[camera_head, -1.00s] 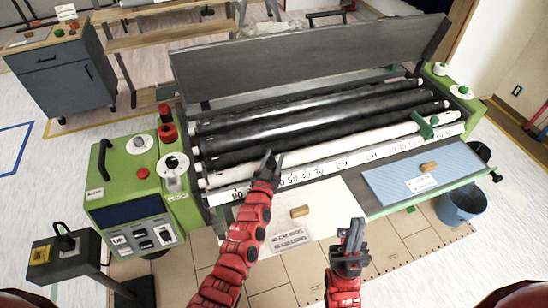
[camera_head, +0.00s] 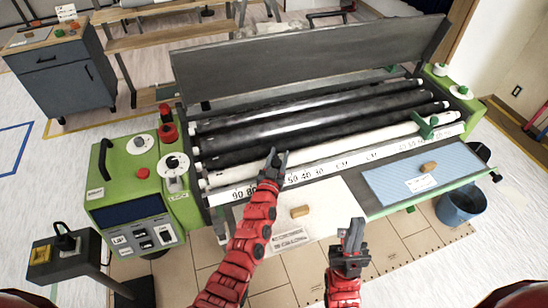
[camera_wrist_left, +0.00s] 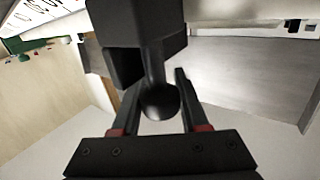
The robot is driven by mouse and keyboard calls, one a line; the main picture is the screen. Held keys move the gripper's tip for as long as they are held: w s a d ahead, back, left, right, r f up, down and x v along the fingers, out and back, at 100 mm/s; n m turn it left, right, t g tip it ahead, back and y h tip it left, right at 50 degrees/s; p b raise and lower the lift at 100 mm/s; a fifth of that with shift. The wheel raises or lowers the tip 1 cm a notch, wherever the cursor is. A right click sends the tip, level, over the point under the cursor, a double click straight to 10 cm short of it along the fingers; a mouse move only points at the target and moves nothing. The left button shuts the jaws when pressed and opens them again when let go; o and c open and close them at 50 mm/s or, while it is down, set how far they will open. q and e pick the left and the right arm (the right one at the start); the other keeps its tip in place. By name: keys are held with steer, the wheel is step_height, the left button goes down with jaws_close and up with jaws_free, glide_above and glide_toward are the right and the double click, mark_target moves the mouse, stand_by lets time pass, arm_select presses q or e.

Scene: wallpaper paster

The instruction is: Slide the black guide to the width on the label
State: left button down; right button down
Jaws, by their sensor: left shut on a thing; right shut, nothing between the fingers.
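The black guide (camera_wrist_left: 160,98) shows in the left wrist view as a dark block with a rounded knob. My left gripper (camera_wrist_left: 153,103) is shut on that knob, one finger on each side. In the head view my left gripper (camera_head: 277,160) is at the white scale strip (camera_head: 335,166), between the 80 and 50 marks, and mostly hides the guide. A printed label (camera_head: 289,239) lies on the white sheet below the strip; its text is too small to read. My right gripper (camera_head: 352,237) is shut and empty, in front of the machine.
A wooden block (camera_head: 300,211) lies on the white sheet. A blue board (camera_head: 400,185) with another block and a small label is at the right. A green piece (camera_head: 427,127) stands at the strip's right end. The green control unit (camera_head: 135,190) is at the left.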

arm_select(q)
steer(key=d, duration=0.1)
steer(key=w+d, duration=0.1)
steer(key=d, duration=0.1)
steer(key=shift+d+f, duration=0.1)
steer(key=shift+d, duration=0.05)
steer(key=shift+c, duration=2.1)
jaws_free()
steer(key=b+v, duration=0.3)
steer(key=v, duration=1.4)
steer(key=shift+s+b, duration=0.2)
steer(key=shift+b, duration=0.2)
